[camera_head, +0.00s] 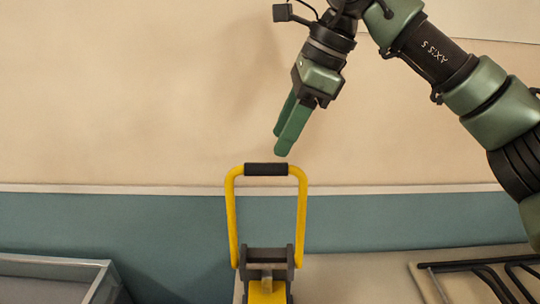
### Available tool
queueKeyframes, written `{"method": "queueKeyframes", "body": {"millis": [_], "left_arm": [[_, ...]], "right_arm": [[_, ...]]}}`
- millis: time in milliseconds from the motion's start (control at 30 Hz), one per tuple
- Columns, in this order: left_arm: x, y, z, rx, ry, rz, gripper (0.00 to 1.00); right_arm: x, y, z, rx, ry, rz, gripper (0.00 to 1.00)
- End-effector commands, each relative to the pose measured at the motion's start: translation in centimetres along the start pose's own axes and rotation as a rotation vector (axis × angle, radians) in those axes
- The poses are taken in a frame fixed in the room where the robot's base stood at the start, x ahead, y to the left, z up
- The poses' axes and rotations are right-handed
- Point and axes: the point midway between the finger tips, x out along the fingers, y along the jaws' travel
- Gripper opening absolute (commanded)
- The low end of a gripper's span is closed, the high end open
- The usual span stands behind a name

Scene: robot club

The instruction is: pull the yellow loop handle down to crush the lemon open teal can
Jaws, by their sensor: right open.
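The yellow loop handle (301,212) stands upright in the lower middle of the head view, with a black grip (266,169) across its top. It rises from a dark bracket on the yellow crusher body (266,290), which is cut off by the bottom edge. My right gripper (282,143) points down from the upper right, just above and slightly right of the black grip, apart from it. Its green fingers are open and hold nothing. The lemon open teal can is not visible. My left gripper is not in view.
A grey tray or bin (105,275) shows its rim at the lower left. A rack of black bars (480,268) lies on the counter (365,275) at the lower right. A beige and teal wall stands behind. The space left of the handle is free.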

Motion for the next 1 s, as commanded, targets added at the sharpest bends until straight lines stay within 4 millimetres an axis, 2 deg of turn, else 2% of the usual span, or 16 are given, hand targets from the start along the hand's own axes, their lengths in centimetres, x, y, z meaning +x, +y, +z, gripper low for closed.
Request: {"method": "queueKeyframes", "body": {"millis": [200, 400, 733, 767, 900, 1000], "left_arm": [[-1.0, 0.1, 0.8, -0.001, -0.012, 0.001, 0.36], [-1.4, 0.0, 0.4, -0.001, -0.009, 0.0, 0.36], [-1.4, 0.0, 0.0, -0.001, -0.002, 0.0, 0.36], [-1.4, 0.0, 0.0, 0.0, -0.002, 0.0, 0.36], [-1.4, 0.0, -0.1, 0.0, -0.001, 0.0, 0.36], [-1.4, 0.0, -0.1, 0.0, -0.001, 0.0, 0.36]], "right_arm": [[3.6, 0.1, 0.1, 0.001, -0.003, 0.004, 0.45], [5.8, 0.1, 0.1, 0.0, -0.004, 0.003, 0.45], [6.4, 0.1, 0.1, 0.0, -0.006, 0.002, 0.45], [6.4, 0.1, 0.1, 0.0, -0.006, 0.002, 0.39], [6.4, 0.1, 0.1, 0.0, -0.006, 0.002, 0.01], [6.4, 0.1, 0.1, 0.0, -0.006, 0.001, 0.0]]}}
